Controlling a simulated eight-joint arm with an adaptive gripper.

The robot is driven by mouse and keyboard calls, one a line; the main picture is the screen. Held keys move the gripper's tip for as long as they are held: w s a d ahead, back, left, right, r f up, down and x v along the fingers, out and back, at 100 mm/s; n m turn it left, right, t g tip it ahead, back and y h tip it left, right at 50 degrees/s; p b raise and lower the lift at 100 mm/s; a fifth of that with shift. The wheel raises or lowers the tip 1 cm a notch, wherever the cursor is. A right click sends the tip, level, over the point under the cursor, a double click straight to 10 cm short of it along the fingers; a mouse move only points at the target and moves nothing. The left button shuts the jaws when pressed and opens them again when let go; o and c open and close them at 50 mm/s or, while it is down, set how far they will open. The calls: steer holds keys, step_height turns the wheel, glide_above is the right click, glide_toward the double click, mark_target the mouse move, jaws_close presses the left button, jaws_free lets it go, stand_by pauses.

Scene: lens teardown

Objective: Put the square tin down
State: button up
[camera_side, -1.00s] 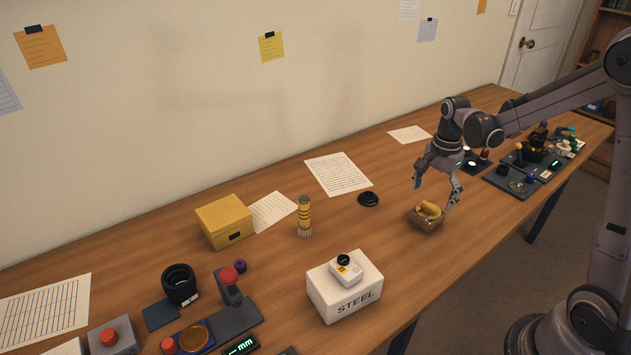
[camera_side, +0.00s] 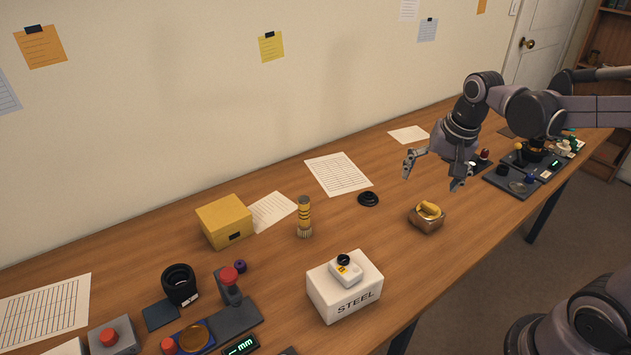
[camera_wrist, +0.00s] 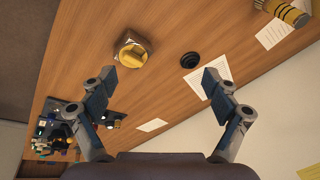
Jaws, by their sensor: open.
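The square tin (camera_side: 427,224), a small brown, squarish box with a rounded yellow piece on top, rests on the wooden table right of centre in the side view. It also shows in the wrist view (camera_wrist: 124,52), upper left of centre. My gripper (camera_side: 432,180) is above the tin, apart from it, with its fingers spread. In the wrist view my gripper (camera_wrist: 160,78) is open with nothing between the fingers.
A black disc (camera_side: 368,199) lies left of the tin. A white STEEL block (camera_side: 345,296), a yellow banded cylinder (camera_side: 304,216) and a yellow box (camera_side: 225,222) stand farther left. Dark trays with parts (camera_side: 512,180) lie at right. Bare table surrounds the tin.

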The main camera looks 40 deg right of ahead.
steer(key=s+a+n+t, duration=0.4)
steer(key=s+a+n, duration=0.2)
steer(key=a+n, duration=0.2)
steer(key=shift+r+n+y, duration=0.15)
steer(key=shift+n+y, duration=0.25)
steer(key=shift+n, duration=0.6)
